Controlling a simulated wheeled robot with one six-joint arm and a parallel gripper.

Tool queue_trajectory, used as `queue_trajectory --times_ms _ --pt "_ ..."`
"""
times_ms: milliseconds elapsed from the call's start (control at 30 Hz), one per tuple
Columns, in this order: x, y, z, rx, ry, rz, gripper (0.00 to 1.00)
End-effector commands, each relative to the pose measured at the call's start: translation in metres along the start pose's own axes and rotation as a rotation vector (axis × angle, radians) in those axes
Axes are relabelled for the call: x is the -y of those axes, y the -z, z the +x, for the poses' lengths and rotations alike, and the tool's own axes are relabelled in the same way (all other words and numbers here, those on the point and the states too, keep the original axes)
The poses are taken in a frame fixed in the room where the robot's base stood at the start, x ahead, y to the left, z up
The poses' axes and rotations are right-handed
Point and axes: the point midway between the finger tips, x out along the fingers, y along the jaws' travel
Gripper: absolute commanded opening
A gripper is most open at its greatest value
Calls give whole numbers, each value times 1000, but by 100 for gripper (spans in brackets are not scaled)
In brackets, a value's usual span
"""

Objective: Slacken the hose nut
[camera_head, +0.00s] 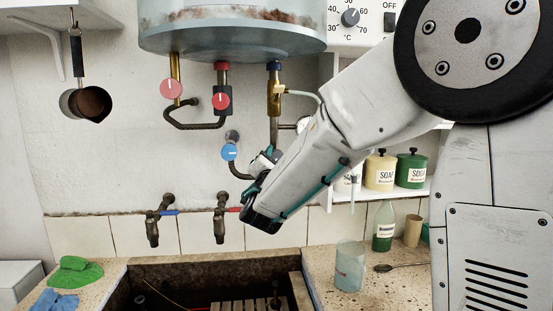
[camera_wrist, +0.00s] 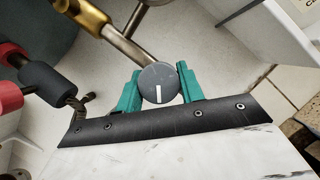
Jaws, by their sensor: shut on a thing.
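My gripper (camera_wrist: 159,72) has its teal fingers shut on both sides of a dark grey round piece (camera_wrist: 158,84) with a white line on its face; I take this to be the hose nut. It sits at the end of a steel pipe (camera_wrist: 128,47) that comes from a brass fitting (camera_wrist: 82,14). In the head view my gripper (camera_head: 266,160) is under the boiler, below the brass fitting (camera_head: 274,98), and hides the nut there. A dark hose (camera_head: 240,172) runs to the spot where my gripper is.
The glass boiler (camera_head: 232,38) hangs close above. Red knobs (camera_head: 171,89) and a blue knob (camera_head: 229,152) are left of my gripper. Two taps (camera_head: 221,220) stand over the stone trough (camera_head: 180,268). A glass (camera_head: 350,265) stands on the right ledge.

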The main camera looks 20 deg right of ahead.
Motion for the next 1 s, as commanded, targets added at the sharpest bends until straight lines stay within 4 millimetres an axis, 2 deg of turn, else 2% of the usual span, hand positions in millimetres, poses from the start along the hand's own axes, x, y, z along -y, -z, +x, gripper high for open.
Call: queue_trajectory --times_ms 567,600,667,1000 --pt "2 -1 0 3 -9 -31 15" --pt "2 -1 0 3 -9 -31 43" --pt "1 -1 0 3 -10 -31 59" --pt "-1 0 -4 0 -13 -30 59"
